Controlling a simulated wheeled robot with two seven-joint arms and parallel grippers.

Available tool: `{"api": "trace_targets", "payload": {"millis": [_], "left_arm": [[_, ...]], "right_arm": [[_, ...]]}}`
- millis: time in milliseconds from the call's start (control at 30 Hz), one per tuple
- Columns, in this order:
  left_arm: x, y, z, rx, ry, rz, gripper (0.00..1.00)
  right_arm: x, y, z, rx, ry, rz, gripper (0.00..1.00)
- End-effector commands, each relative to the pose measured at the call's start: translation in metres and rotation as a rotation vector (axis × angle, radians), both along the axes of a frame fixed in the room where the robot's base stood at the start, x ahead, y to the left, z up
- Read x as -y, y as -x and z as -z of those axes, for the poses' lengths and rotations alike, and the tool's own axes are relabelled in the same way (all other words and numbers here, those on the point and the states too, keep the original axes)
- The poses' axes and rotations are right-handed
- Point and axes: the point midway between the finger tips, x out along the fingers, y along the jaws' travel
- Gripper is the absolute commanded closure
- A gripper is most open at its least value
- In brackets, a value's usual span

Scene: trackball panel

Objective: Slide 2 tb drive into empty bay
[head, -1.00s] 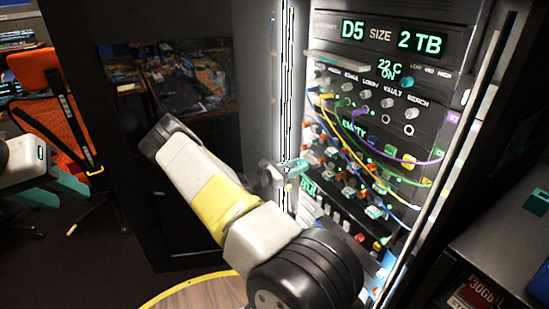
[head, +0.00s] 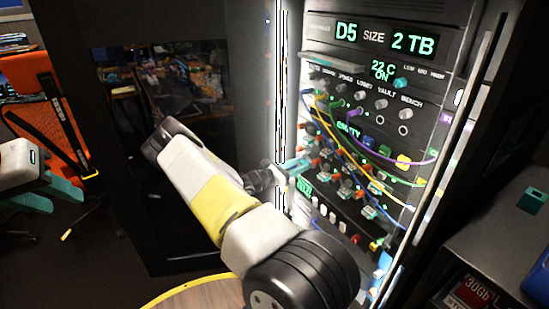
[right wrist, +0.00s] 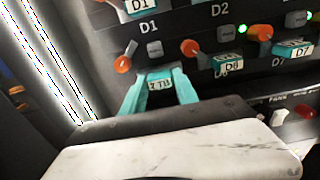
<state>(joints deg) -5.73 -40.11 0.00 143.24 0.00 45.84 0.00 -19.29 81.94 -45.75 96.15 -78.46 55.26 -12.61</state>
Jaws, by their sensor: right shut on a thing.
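The drive marked 2 TB (right wrist: 160,85) sits between the teal fingers of my right gripper (right wrist: 160,92), which is shut on it. In the head view my right gripper (head: 295,166) is at the left side of the rack's drive rows. The drive faces the left end of a row, below the D1 label (right wrist: 148,28). I cannot tell how far it is inside a bay, as the fingers hide its sides. The rack display (head: 388,38) reads D5 SIZE 2 TB. My left gripper (head: 55,194) is open and empty at the left edge, far from the rack.
Drives marked D8 (right wrist: 228,67) and D7 (right wrist: 292,50) sit to the right, with orange knobs beside them. Coloured cables (head: 340,125) hang across the rack front. A bright vertical strip (right wrist: 45,60) borders the rack's left side. An orange chair (head: 40,115) stands far left.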

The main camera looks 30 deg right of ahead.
Motion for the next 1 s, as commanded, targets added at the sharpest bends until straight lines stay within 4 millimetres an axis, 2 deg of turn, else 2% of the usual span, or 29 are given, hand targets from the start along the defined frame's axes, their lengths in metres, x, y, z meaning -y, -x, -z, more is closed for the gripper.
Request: {"api": "trace_targets", "payload": {"millis": [500,533,633,1000], "left_arm": [[0.000,0.000,0.000,0.000,0.000,0.000,0.64],[0.000,0.000,0.000,0.000,0.000,0.000,0.64],[0.000,0.000,0.000,0.000,0.000,0.000,0.64],[0.000,0.000,0.000,0.000,0.000,0.000,0.64]], "right_arm": [[0.013,-0.001,-0.001,0.000,0.002,0.000,1.00],[0.013,-0.001,-0.001,0.000,0.002,0.000,0.60],[0.013,-0.001,0.000,0.000,0.001,0.000,0.41],[0.008,-0.001,0.000,-0.001,-0.001,-0.002,0.39]]}}
